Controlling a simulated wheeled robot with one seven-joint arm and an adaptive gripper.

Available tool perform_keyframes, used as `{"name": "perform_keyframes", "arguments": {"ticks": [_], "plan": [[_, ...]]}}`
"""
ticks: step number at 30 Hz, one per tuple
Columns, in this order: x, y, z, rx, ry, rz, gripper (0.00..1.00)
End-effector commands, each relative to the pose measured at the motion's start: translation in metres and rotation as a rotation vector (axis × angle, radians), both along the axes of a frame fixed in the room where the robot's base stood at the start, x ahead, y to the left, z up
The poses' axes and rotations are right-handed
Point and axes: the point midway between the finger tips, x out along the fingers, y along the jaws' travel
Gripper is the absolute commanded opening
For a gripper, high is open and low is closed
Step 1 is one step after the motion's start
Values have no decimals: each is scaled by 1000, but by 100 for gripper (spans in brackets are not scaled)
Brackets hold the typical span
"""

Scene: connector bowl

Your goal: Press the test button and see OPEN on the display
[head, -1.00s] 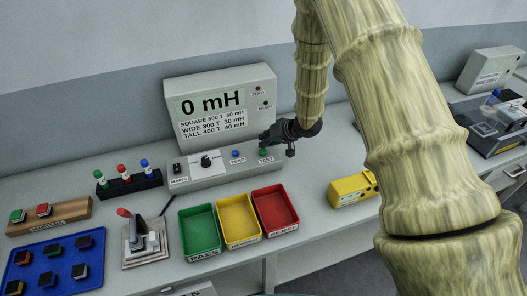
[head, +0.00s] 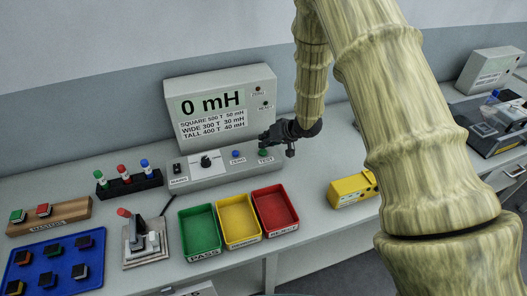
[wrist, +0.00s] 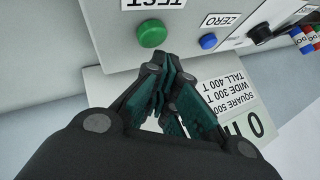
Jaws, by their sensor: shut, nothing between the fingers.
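The grey tester (head: 222,105) stands at the back of the bench, and its display (head: 212,104) reads "0 mH". The green TEST button (head: 263,153) is on the tester's front ledge, partly hidden by my gripper in the head view. In the wrist view the green button (wrist: 152,33) shows whole, just beyond my fingertips under the TEST label. My gripper (head: 277,138) is shut and empty, close to the button; whether it touches it I cannot tell. My shut fingers also show in the wrist view (wrist: 165,72).
A blue ZERO button (head: 238,154) and a dark knob (head: 206,161) sit left of the TEST button. Green (head: 200,230), yellow (head: 238,221) and red (head: 275,209) trays lie in front. A yellow device (head: 352,189) is at right. A fixture with a red-tipped lever (head: 143,240) stands at left.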

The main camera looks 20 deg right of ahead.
Motion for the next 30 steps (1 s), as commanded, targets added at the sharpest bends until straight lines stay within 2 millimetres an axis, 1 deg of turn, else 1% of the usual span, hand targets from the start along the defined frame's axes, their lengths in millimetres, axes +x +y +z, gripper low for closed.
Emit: {"name": "perform_keyframes", "arguments": {"ticks": [9,30], "plan": [[0,0,-7,-1,0,-1,0],[0,0,-10,0,0,0,0]]}}
